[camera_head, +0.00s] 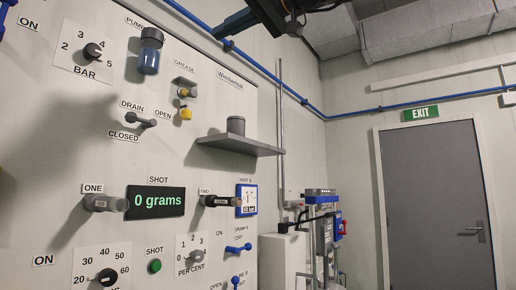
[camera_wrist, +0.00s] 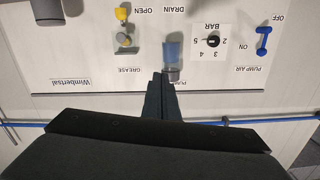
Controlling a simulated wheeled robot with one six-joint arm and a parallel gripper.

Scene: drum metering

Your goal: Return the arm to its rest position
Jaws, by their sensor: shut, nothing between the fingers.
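My gripper (camera_wrist: 164,76) is shut and empty, its two dark fingers together in the wrist view. That view is upside down. The fingertips overlap the picture of the blue pump cup (camera_wrist: 173,52) on the panel; I cannot tell how far apart they are. In the head view, part of my dark arm (camera_head: 268,16) shows at the top edge, above the panel, and the fingertips are not clearly seen there.
The wall panel (camera_head: 215,105) carries knobs, levers, a "0 grams" display (camera_head: 157,201) and a jutting grey shelf (camera_head: 240,144) with a dark cylinder. A blue pipe (camera_head: 270,72) runs above. A grey exit door (camera_head: 435,205) is at right.

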